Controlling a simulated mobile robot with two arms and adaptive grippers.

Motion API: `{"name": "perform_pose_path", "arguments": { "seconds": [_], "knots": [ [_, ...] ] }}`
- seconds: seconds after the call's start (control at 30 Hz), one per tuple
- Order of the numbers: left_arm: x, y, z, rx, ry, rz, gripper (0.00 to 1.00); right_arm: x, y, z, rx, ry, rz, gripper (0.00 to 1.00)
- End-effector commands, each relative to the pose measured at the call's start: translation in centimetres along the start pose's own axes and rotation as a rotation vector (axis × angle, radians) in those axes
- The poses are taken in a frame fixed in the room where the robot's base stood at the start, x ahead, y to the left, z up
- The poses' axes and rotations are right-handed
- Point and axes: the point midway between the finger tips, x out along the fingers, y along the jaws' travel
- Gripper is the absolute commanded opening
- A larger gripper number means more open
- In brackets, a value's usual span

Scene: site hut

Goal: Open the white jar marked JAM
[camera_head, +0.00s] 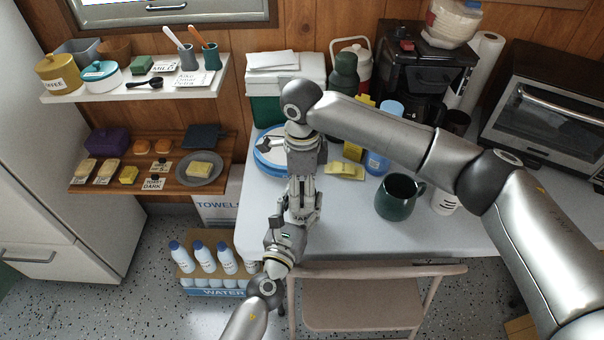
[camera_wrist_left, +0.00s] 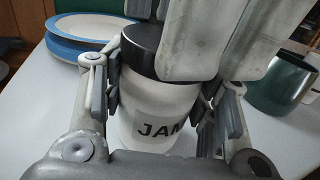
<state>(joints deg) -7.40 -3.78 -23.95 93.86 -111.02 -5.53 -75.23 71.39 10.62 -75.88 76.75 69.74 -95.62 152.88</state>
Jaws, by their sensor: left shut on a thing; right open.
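The white jar (camera_wrist_left: 155,110) marked JAM has a black lid (camera_wrist_left: 150,45) on it and stands upright in the left wrist view. My left gripper (camera_wrist_left: 158,88) is shut on the jar's body, a finger on each side. In the head view the jar is almost wholly hidden between my two grippers. My right gripper (camera_head: 303,192) points down from above at the lid, and it is open. In the left wrist view its pale grey fingers (camera_wrist_left: 215,40) are beside and in front of the lid. I cannot tell whether they touch it.
A folding chair (camera_head: 365,300) stands at the front edge. Shelves (camera_head: 150,175) are on the left.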

Motion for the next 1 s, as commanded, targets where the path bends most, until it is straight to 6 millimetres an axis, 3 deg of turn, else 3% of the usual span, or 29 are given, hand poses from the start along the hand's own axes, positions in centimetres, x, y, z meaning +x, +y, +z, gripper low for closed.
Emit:
{"name": "perform_pose_path", "arguments": {
  "seconds": [0.37, 0.73, 0.87, 1.0],
  "knots": [
    [0.00, 0.02, -0.02, 0.001, 0.000, 0.000, 0.00, 0.68, -0.03, -0.02, 0.000, 0.000, -0.001, 0.74],
    [0.00, 0.02, -0.01, 0.001, 0.000, 0.000, 0.00, 0.64, -0.04, 0.00, 0.000, 0.000, -0.001, 0.28],
    [0.00, 0.01, -0.01, 0.001, 0.000, 0.000, 0.00, 0.64, -0.03, 0.01, -0.026, -0.001, -0.001, 0.28],
    [0.00, -0.01, -0.01, 0.000, 0.000, -0.001, 0.00, 0.62, -0.02, 0.02, -0.168, 0.000, -0.001, 0.29]
  ]
}}
